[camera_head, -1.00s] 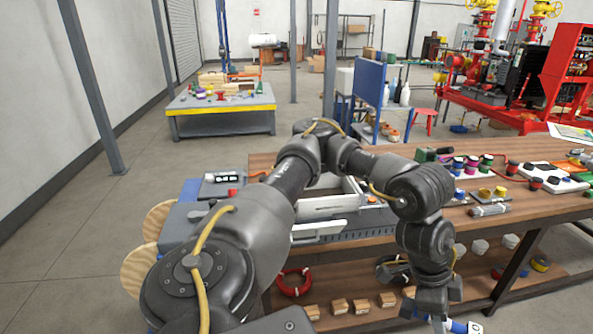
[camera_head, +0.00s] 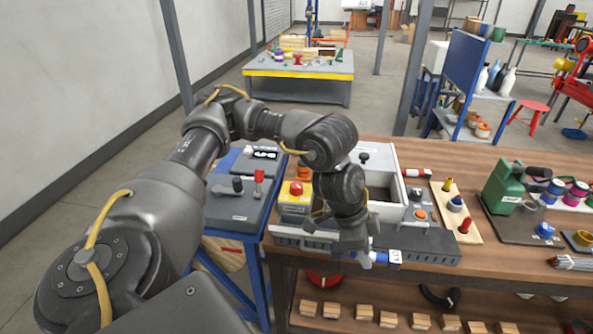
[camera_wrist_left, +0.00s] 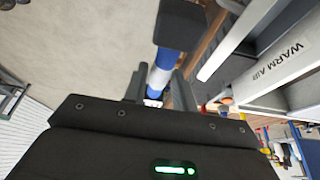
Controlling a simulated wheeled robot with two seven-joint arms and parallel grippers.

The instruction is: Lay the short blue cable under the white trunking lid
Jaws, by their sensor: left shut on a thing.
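My left gripper (camera_head: 366,260) hangs over the front edge of the wooden bench (camera_head: 520,262), beside a grey slotted trunking (camera_head: 432,247). It is shut on a short blue piece with a white band, which I take as the blue cable (camera_head: 381,256). In the left wrist view the blue cable (camera_wrist_left: 163,62) runs between the fingers and ends in a dark block. I cannot make out the white trunking lid for certain; my arm hides part of the trunking. My right gripper is not in view.
A white open box (camera_head: 386,164) stands behind my left gripper; in the left wrist view a white panel reads WARM AIR (camera_wrist_left: 290,68). A yellow box with a red button (camera_head: 296,194) is to the left. Wooden blocks lie on the lower shelf.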

